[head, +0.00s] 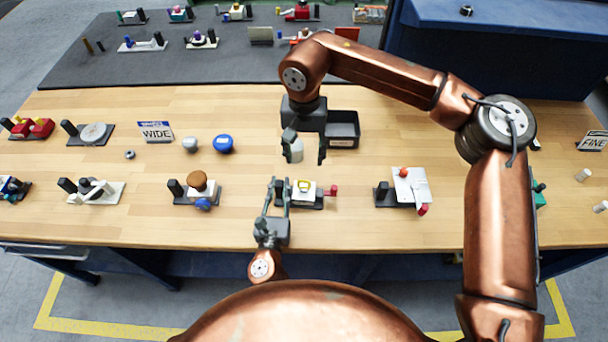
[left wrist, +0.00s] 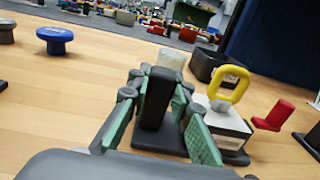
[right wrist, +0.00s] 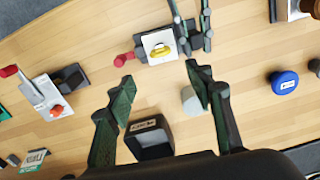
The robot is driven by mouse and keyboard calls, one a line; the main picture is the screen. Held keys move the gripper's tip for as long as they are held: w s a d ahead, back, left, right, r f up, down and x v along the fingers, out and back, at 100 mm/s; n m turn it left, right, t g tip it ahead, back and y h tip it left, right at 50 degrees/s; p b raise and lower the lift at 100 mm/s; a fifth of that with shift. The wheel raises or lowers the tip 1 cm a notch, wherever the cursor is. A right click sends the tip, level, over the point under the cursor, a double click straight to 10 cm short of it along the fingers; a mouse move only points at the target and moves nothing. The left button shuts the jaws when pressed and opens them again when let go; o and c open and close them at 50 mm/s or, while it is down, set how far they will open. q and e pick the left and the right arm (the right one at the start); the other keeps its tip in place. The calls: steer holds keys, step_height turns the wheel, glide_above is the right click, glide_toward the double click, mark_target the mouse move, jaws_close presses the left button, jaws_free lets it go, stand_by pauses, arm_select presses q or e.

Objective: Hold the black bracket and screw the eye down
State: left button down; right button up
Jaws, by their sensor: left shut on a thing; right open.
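The black bracket (left wrist: 157,98) is an upright dark post at one end of a small base; my left gripper (head: 279,186) is shut around it from the front. Beside it on the base stands a white block (left wrist: 220,122) with a yellow eye (left wrist: 232,82) on top, its loop upright. The eye also shows in the head view (head: 303,184) and the right wrist view (right wrist: 160,51). A red handle (left wrist: 272,116) sticks out on the far side of the block. My right gripper (head: 306,160) is open and empty, pointing down behind the eye, apart from it.
A pale grey cylinder (right wrist: 192,98) stands near a finger of my right gripper. A black bin (head: 343,143) is behind it. Other fixtures stand left (head: 197,187) and right (head: 405,187). Blue (head: 223,144) and grey knobs are at the left. Bare wood lies between them.

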step_height(320, 180, down, 10)
steer(key=shift+r, duration=0.1)
steer(key=shift+c, duration=0.7)
steer(key=c, duration=1)
